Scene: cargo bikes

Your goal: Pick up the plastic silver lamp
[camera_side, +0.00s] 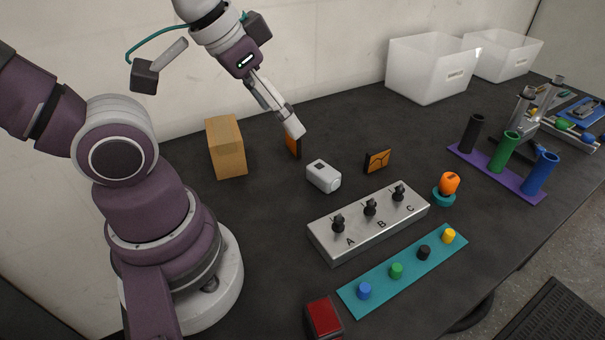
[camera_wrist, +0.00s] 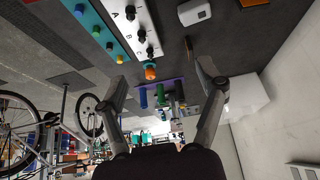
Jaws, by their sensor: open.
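The silver lamp (camera_side: 323,176) is a small pale silver-white block with a round front end. It lies on the dark table, behind the silver switch box.
An orange-faced piece (camera_side: 293,147) stands partly hidden behind my fingertips. A cardboard-coloured block (camera_side: 226,147) is at left, and an orange-black panel (camera_side: 377,161) is right of the lamp. The switch box (camera_side: 342,245) is in front. White bins (camera_side: 430,68) stand at the back.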

